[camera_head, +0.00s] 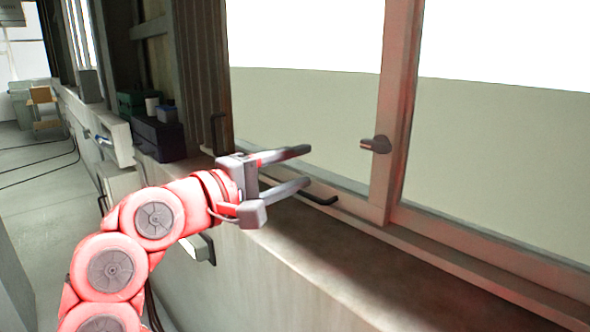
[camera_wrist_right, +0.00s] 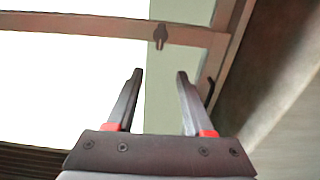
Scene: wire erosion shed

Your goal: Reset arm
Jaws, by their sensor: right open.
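My right gripper (camera_head: 303,167) is at the end of my red arm, in front of the window and above the sill. Its two fingers are spread apart and point right, towards the window, with nothing between them. In the right wrist view my right gripper (camera_wrist_right: 160,75) also shows open and empty, with red pads at the finger bases. A dark window latch (camera_head: 375,144) is on the upright frame, apart from the fingertips. The latch also shows beyond the fingers in the right wrist view (camera_wrist_right: 160,36). My left gripper is not in view.
A long sill (camera_head: 360,262) runs below the window and is clear at the right. A black handle (camera_head: 320,198) is on the lower window frame near the gripper. A dark blue case (camera_head: 158,142) and a green box (camera_head: 132,104) stand farther back. Cables lie on the floor at left.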

